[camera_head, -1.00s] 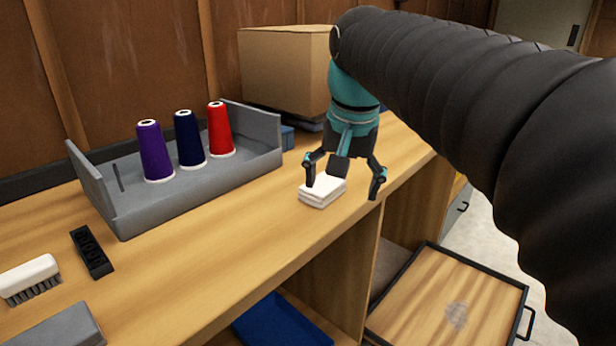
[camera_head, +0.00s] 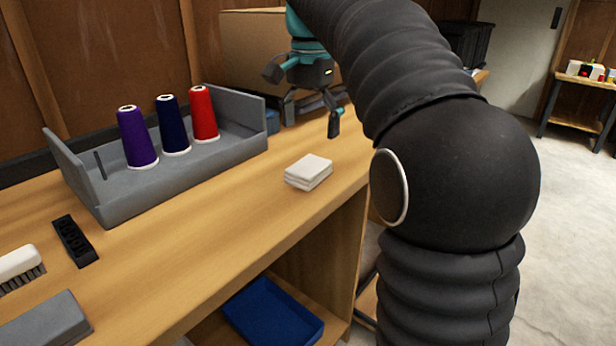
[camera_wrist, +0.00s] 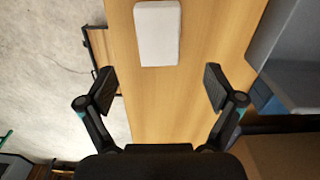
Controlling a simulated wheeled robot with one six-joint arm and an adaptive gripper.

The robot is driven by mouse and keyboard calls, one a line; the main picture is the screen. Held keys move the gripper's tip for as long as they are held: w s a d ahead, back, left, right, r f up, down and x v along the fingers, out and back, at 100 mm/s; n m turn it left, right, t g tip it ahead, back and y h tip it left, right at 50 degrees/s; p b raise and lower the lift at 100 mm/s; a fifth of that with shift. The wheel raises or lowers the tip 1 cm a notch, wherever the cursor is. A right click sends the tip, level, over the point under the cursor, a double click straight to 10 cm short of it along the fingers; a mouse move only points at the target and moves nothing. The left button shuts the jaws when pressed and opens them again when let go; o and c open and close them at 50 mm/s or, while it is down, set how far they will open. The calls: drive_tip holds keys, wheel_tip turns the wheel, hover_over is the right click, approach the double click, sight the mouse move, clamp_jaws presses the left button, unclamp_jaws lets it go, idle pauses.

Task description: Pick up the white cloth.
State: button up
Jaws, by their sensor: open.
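The white cloth (camera_head: 308,172) is a small folded stack lying on the wooden bench near its front edge. In the wrist view the cloth (camera_wrist: 158,34) shows at the top, beyond the fingertips. My gripper (camera_head: 311,116) is open and empty, raised above the bench behind the cloth and apart from it. In the wrist view my gripper (camera_wrist: 160,90) has its two fingers spread wide, with bare bench between them.
A grey tray (camera_head: 215,163) with purple, navy and red thread cones stands left of the cloth. A cardboard box (camera_head: 250,45) is behind. A brush (camera_head: 18,263) and a black block (camera_head: 75,241) lie at left. The wood around the cloth is clear.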

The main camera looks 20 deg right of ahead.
sight(309, 165)
drive_tip(key=f, duration=0.2)
drive_tip(key=f+b, duration=0.1)
drive_tip(key=f, duration=0.5)
drive_tip(key=shift+s+a+b, duration=0.15)
drive_tip(key=shift+s+b, duration=0.15)
drive_tip(key=c, duration=1.1)
